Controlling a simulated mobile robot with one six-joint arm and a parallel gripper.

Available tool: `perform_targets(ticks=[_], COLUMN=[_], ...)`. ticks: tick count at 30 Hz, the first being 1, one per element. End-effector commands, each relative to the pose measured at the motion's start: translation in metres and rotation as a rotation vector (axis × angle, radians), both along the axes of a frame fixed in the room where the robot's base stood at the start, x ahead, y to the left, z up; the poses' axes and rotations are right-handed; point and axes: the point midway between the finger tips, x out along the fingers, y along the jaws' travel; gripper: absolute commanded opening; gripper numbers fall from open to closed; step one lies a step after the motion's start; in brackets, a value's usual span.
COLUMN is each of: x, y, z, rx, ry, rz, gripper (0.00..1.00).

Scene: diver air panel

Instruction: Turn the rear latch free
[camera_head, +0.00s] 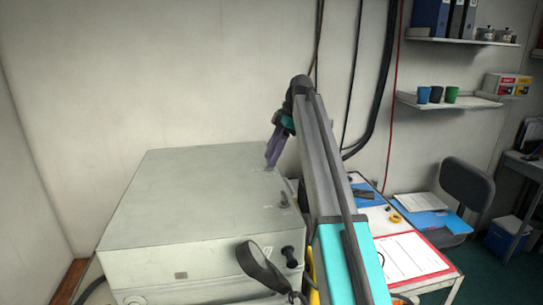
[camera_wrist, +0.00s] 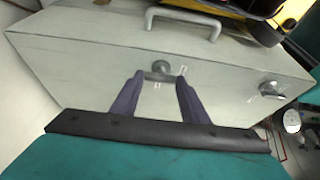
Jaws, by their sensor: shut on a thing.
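The pale grey-green cabinet (camera_head: 195,200) stands at the left of the head view, and a surface of it (camera_wrist: 85,65) fills much of the wrist view. The rear latch (camera_wrist: 160,67) is a dark rounded knob with small pale marks beside it. My gripper (camera_wrist: 160,78) has its two purple fingers shut on this latch, one on each side. In the head view my gripper (camera_head: 271,160) reaches down to the far right part of the cabinet top, and its fingers hide the rear latch. A second latch (camera_head: 284,201) sits nearer, and it also shows in the wrist view (camera_wrist: 271,89).
A grey bar handle (camera_wrist: 185,17) and a yellow-black object (camera_wrist: 272,12) are at the wrist view's top. A table with papers (camera_head: 408,256) is right of my arm.

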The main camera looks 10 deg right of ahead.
Motion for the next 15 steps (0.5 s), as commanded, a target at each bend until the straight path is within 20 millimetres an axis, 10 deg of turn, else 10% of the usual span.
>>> perform_targets(ticks=[4,5,7,15], x=[0.0000,0.0000,0.0000,0.0000], y=[0.0006,0.0006,0.0006,0.0004], z=[0.0002,0.0002,0.0002,0.0001], rx=[0.000,0.000,0.000,0.000], ry=[-0.001,-0.001,0.000,0.000], rz=[0.002,0.002,0.001,0.000], gripper=[0.18,0.46,0.57,0.59])
